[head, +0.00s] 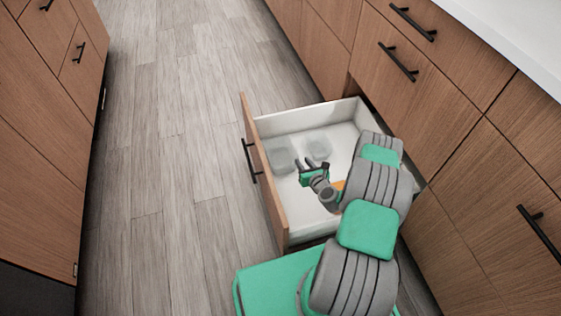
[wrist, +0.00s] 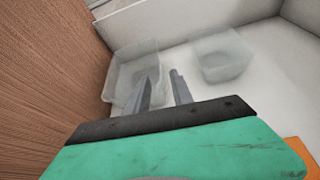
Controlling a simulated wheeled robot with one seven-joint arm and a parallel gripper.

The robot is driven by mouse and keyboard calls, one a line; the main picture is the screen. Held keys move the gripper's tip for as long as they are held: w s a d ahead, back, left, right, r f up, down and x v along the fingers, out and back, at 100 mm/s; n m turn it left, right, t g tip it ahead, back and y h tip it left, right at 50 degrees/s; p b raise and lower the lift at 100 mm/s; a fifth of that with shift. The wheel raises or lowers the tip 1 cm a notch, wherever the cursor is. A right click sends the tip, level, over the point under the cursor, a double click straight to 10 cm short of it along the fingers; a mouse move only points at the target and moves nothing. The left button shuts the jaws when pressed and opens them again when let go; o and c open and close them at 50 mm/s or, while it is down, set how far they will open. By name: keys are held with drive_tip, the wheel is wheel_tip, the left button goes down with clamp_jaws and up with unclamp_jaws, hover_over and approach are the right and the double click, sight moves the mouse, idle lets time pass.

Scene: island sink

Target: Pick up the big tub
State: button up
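Two clear, see-through tubs sit in the open drawer. The big tub (head: 280,155) is near the drawer's front panel; it shows at left in the wrist view (wrist: 122,70). A smaller clear tub (head: 318,146) is to its right, also seen in the wrist view (wrist: 222,60). My gripper (head: 305,164) is inside the drawer area, over the near side of the tubs. In the wrist view its two fingers (wrist: 159,78) are apart with nothing between them. The left finger overlaps the big tub in the picture; I cannot tell whether it touches.
The drawer (head: 266,178) has a wooden front and white walls close around the tubs. An orange thing (head: 339,186) lies by my arm, partly hidden; it shows at the wrist view's lower right (wrist: 303,152). Closed cabinets (head: 440,90) stand at right, open floor (head: 165,170) at left.

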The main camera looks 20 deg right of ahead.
drive_tip(key=b+x, duration=0.1)
drive_tip(key=x, duration=0.4)
drive_tip(key=shift+w+a+f+b, duration=0.1)
drive_tip(key=shift+w+b, duration=0.15)
drive_tip(key=shift+b, duration=0.15)
clamp_jaws()
idle(0.9)
